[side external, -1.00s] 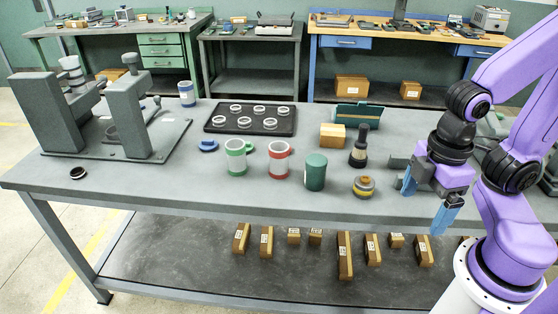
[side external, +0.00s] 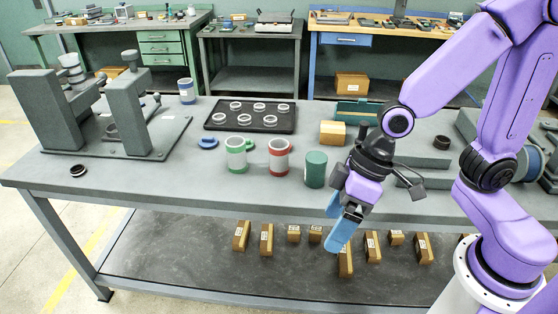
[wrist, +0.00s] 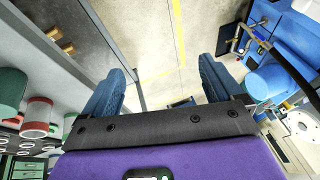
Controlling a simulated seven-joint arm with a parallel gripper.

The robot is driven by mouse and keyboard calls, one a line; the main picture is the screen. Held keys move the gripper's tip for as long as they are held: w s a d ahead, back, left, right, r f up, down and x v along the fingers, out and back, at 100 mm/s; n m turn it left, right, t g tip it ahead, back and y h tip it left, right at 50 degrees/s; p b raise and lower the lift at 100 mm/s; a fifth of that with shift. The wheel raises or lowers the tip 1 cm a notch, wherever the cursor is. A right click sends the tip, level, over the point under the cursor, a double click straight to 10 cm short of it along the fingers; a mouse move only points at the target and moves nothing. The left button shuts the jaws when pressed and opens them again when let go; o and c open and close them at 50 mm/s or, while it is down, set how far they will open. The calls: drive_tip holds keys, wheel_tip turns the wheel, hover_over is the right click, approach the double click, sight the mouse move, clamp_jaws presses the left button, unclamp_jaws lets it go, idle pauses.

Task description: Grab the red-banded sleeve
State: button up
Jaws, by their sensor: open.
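The red-banded sleeve (side external: 279,158) is a pale grey upright cylinder with red bands and a side lug. It stands on the workbench between a green-banded sleeve (side external: 238,156) and a dark green cylinder (side external: 315,169). The red-banded sleeve also shows at the left edge of the wrist view (wrist: 37,120). My gripper (side external: 337,227) has blue fingers and is to the right of the sleeve, near the bench's front edge. It is open and empty in the wrist view (wrist: 160,80), its fingers well apart and away from the sleeve.
A black tray (side external: 207,125) with several rings lies behind the sleeves. A blue ring-shaped part (side external: 207,142) lies left of the green-banded sleeve. A grey press fixture (side external: 128,118) stands at the left. The bench front left is mostly clear.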

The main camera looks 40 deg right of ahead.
drive_tip(key=w+a+f+m+t, duration=0.2)
drive_tip(key=w+a+m+t, duration=0.15)
drive_tip(key=w, duration=0.45)
drive_tip(key=w+a+f+m+t, duration=0.2)
drive_tip(key=w+f+m+t, duration=0.15)
drive_tip(key=w, duration=0.45)
drive_tip(key=m+t+h, duration=0.3)
drive_tip(key=m+h, duration=0.5)
drive_tip(key=h, duration=0.4)
approach(280, 157)
drive_tip(key=x, duration=0.7)
drive_tip(key=shift+w+d+f, duration=0.15)
drive_tip(key=shift+w+d, duration=0.05)
drive_tip(key=shift+r+x, duration=0.15)
drive_tip(key=shift+x, duration=1.25)
drive_tip(key=shift+r+x, duration=0.1)
drive_tip(key=shift+x, duration=1.35)
drive_tip(key=shift+w, duration=0.15)
drive_tip(key=shift+r, duration=0.1)
drive_tip(key=c, duration=1.1)
